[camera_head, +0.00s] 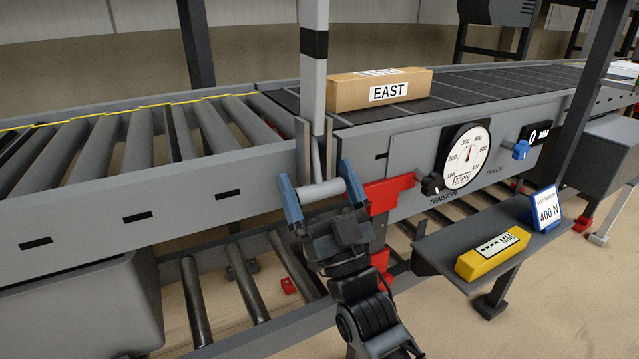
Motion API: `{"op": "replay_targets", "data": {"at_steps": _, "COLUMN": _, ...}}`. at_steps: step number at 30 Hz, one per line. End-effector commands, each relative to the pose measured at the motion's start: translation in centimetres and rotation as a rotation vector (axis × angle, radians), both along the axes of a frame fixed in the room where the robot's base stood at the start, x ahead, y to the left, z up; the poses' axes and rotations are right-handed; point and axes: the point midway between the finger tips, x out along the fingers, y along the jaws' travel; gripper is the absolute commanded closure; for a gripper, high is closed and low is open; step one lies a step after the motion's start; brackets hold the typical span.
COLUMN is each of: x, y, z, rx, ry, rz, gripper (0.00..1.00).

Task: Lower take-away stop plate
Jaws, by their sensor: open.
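A tall, narrow grey upright with a black band (314,85) stands at the conveyor side, where the rollers meet the belt. It looks like the stop plate or its post, but I cannot tell which. A light grey horizontal bar (322,190), like a handle, sits just below. My gripper (320,187) is open, with one blue fingertip at each end of this bar. I cannot tell whether the fingers touch it. My gripper's body hides part of the conveyor side below.
A cardboard box marked EAST (378,90) lies on the dark belt (480,85). Rollers (70,145) lie to the left. A red bracket (388,194) is close right of my gripper. A tension dial (467,155) and a shelf (470,232) with a yellow block (492,254) stand farther right.

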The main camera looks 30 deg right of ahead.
Motion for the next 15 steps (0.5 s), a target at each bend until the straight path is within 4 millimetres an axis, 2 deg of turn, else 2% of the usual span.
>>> {"op": "replay_targets", "data": {"at_steps": 4, "x": -0.01, "y": 0.0, "z": -0.03, "rx": 0.0, "ry": 0.0, "rz": 0.0, "gripper": 0.02}}
{"op": "replay_targets", "data": {"at_steps": 15, "x": -0.03, "y": 0.0, "z": -0.03, "rx": 0.0, "ry": 0.0, "rz": 0.0, "gripper": 0.37}}
